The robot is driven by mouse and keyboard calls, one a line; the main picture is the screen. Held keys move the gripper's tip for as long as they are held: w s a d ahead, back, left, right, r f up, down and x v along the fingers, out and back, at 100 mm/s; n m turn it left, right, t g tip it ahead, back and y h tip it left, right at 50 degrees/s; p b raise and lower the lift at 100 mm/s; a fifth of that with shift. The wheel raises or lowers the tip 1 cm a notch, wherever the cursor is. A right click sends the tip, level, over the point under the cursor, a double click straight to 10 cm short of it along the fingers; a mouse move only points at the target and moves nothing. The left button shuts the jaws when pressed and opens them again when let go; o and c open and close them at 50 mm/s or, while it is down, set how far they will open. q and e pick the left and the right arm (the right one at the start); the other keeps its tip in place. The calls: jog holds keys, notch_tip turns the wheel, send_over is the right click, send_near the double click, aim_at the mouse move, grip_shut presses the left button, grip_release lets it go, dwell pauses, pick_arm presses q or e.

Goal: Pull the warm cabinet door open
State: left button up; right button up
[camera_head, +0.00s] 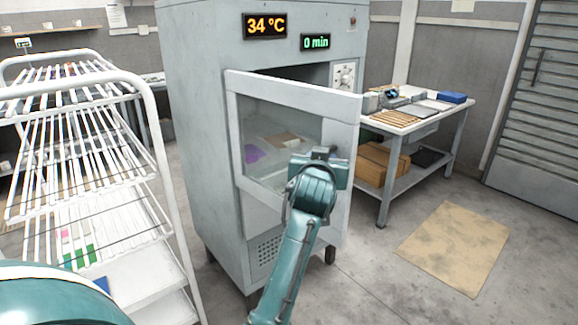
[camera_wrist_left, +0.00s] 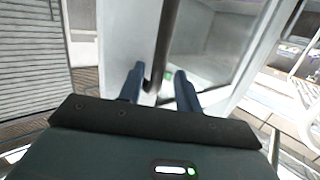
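The warm cabinet (camera_head: 205,120) is a tall pale grey unit. Its windowed door (camera_head: 344,125) stands partly open, with a dark gap above its top edge. My left gripper (camera_head: 323,154) is at the right part of the door in the head view, where my wrist hides its fingers and the handle. In the left wrist view, the dark bar handle (camera_wrist_left: 167,40) runs down between the two fingers of the left gripper (camera_wrist_left: 160,76). The fingers are apart, with a clear gap on the bar's right side. My right gripper is not in view.
A white wire rack (camera_head: 160,150) stands close on the left. A table (camera_head: 440,125) with boxes and trays is behind the cabinet to the right. A tan mat (camera_head: 455,247) lies on otherwise clear floor at the right. Displays on the cabinet read 34 °C and 0 min.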

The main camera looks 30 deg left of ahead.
pick_arm(q)
jog(key=s+a+r+p, duration=0.1)
jog(key=s+a+p, duration=0.3)
jog(key=s, duration=0.9)
jog(key=shift+a, duration=0.55)
dwell(0.3)
jog(key=shift+s+r, duration=0.15)
jog(key=shift+c, duration=0.2)
